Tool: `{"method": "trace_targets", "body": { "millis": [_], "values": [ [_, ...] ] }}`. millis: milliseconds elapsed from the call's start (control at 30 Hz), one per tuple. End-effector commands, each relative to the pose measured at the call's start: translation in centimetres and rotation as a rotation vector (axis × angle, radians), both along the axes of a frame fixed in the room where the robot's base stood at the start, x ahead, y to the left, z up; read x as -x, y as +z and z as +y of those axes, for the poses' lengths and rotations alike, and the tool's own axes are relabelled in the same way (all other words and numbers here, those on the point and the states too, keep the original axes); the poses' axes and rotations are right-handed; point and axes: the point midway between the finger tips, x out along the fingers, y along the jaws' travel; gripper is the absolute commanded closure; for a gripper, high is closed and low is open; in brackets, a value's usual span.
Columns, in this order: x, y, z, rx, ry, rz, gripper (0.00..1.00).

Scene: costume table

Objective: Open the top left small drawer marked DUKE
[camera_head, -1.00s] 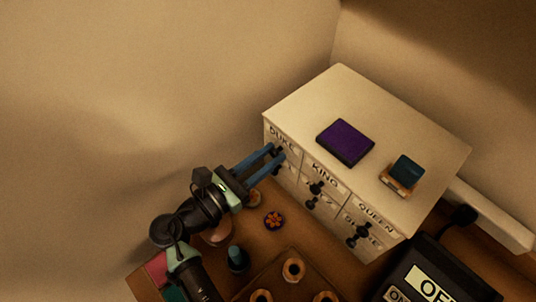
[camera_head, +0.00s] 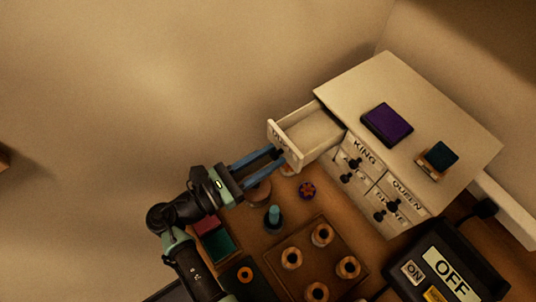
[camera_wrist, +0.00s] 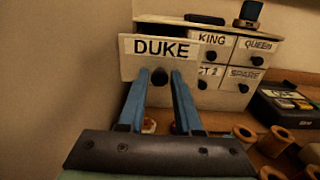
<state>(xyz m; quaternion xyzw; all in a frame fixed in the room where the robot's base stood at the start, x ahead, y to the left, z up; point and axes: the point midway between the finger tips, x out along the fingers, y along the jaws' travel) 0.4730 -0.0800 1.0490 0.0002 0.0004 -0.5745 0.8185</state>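The small top left drawer marked DUKE (camera_head: 283,141) is pulled well out of the white cabinet (camera_head: 358,86), and its inside looks empty. Its label front faces me in the wrist view (camera_wrist: 161,47). My gripper (camera_head: 277,156) is at the drawer front, its two blue fingers on either side of the dark round knob (camera_wrist: 159,76). The fingers look closed on the knob, which is mostly hidden in the head view.
The KING (camera_head: 365,152) and QUEEN (camera_head: 407,194) drawers are shut. A spool tray (camera_head: 318,255), a pincushion-like disc (camera_head: 307,190) and a black OFF-marked box (camera_head: 448,268) stand in front.

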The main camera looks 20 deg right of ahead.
Motion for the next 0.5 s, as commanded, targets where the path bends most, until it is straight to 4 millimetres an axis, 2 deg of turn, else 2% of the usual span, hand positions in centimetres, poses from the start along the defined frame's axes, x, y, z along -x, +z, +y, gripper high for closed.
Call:
{"method": "trace_targets", "body": {
  "millis": [33, 100, 500],
  "values": [
    [0.01, -0.02, -0.03, 0.000, -0.001, 0.000, 0.55],
    [0.00, -0.01, -0.02, 0.000, 0.000, 0.000, 0.43],
    [-0.03, 0.04, 0.00, 0.001, 0.001, 0.000, 0.43]
  ]
}}
